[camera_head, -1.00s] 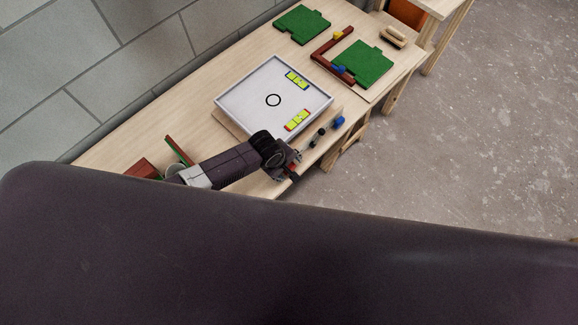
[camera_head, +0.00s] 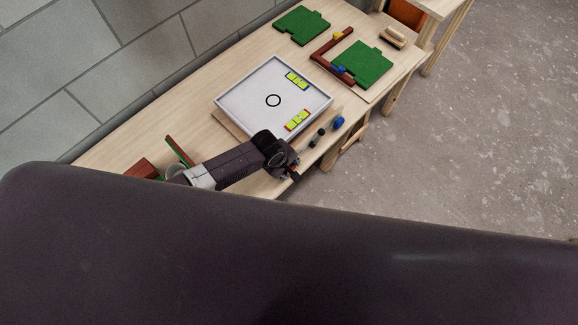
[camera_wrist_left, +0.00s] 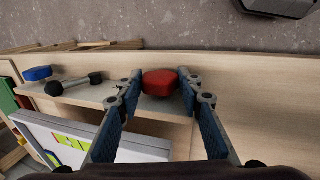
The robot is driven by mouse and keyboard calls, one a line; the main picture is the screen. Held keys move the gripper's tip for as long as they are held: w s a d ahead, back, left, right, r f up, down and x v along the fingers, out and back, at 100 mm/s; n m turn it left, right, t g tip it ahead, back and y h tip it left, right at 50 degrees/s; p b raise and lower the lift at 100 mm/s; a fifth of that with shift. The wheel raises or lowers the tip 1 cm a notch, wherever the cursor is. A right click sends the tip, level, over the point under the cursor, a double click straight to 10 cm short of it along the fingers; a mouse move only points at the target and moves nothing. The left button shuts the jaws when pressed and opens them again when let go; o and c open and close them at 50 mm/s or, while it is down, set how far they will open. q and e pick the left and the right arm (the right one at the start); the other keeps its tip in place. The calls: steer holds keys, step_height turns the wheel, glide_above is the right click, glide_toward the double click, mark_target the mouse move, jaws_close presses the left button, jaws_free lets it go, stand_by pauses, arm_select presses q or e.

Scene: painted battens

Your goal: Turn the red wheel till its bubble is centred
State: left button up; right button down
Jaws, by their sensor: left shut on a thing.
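The red wheel (camera_wrist_left: 160,82) sits at the front of the bench, between the fingertips of my left gripper (camera_wrist_left: 159,93), which is shut on it. In the head view my left gripper (camera_head: 291,170) is at the bench's front edge and largely hides the wheel. The white framed board (camera_head: 240,118) carries a black ring (camera_head: 274,100) and two yellow-green vials. One vial has red ends (camera_head: 297,120) and is nearest the gripper; the other has blue ends (camera_head: 297,80). The bubble positions are too small to tell. My right gripper is not in view.
A blue wheel (camera_head: 338,123) and a black-ended piece (camera_head: 318,136) stand along the front edge beside the gripper. Green plates (camera_head: 363,65) and a dark red angle piece (camera_head: 325,66) lie further right. The floor in front is clear.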

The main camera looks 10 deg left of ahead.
arm_select(q)
steer(key=shift+d+r+g+p, duration=0.15)
steer(key=shift+g+p, duration=0.2)
steer(key=shift+g, duration=0.05)
steer(key=shift+w+y, duration=0.15)
steer(key=shift+y, duration=0.25)
steer(key=shift+w+d+f+g+y+b, duration=0.1)
steer(key=shift+g+y+b, duration=0.1)
steer(key=shift+g, duration=0.2)
steer(key=shift+w+f+g+y+b, duration=0.1)
steer(key=shift+g+y, duration=0.1)
steer(key=shift+g, duration=0.2)
steer(key=g+y+b, duration=0.1)
steer(key=b, duration=0.1)
steer(key=g+y+b, duration=0.1)
steer(key=b, duration=0.1)
steer(key=shift+f+g+b, duration=0.2)
steer(key=shift+g+b, duration=0.1)
steer(key=shift+b, duration=0.1)
steer(key=shift+w+r+g+y+b, duration=0.1)
steer(key=shift+r+g+y+b, duration=0.2)
steer(key=shift+b, duration=0.5)
steer(key=o, duration=1.2)
steer(key=shift+c, duration=0.2)
